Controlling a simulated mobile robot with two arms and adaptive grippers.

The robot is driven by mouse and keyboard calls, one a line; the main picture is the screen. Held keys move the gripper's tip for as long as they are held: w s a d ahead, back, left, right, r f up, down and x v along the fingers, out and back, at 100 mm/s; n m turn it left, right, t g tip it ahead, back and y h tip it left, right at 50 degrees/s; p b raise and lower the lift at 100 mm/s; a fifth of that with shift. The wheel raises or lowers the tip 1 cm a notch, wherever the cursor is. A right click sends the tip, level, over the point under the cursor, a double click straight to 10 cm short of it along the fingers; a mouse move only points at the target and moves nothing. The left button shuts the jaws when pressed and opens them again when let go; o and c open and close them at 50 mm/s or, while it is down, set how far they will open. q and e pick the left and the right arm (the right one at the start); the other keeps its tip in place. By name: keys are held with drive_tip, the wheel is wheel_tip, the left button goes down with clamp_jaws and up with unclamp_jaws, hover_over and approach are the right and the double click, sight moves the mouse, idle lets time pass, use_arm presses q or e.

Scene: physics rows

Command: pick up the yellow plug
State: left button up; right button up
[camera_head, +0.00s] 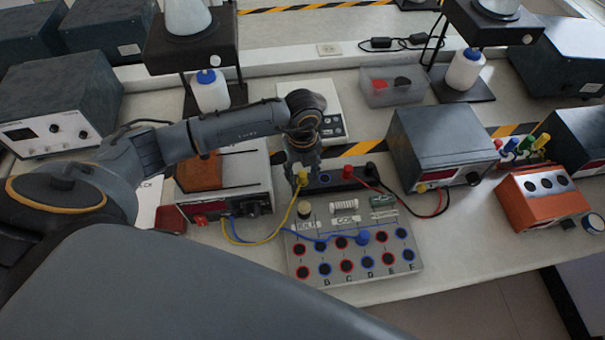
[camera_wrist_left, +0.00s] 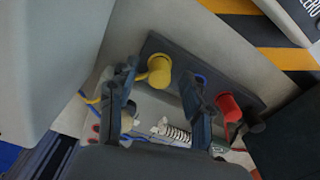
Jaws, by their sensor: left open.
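The yellow plug (camera_head: 303,178) stands in a dark socket strip (camera_head: 327,183) behind the circuit board, with a yellow cable running from it. My left gripper (camera_head: 302,163) is right above the plug, pointing down. In the left wrist view the plug (camera_wrist_left: 160,70) appears between the two spread fingers (camera_wrist_left: 159,82), near their tips. The gripper is open and not closed on the plug; whether a finger touches it I cannot tell. My right gripper is not in view.
A red plug (camera_head: 348,171) sits in the same strip, to the right. The grey circuit board (camera_head: 350,288) with red and blue sockets lies in front. A power supply (camera_head: 442,150) stands to the right and another instrument (camera_head: 225,190) to the left, both close.

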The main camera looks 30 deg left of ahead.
use_arm(q)
drive_tip(key=shift+f, duration=0.3)
drive_tip(key=c, duration=0.9)
clamp_jaws()
drive_tip(key=shift+r, duration=0.15)
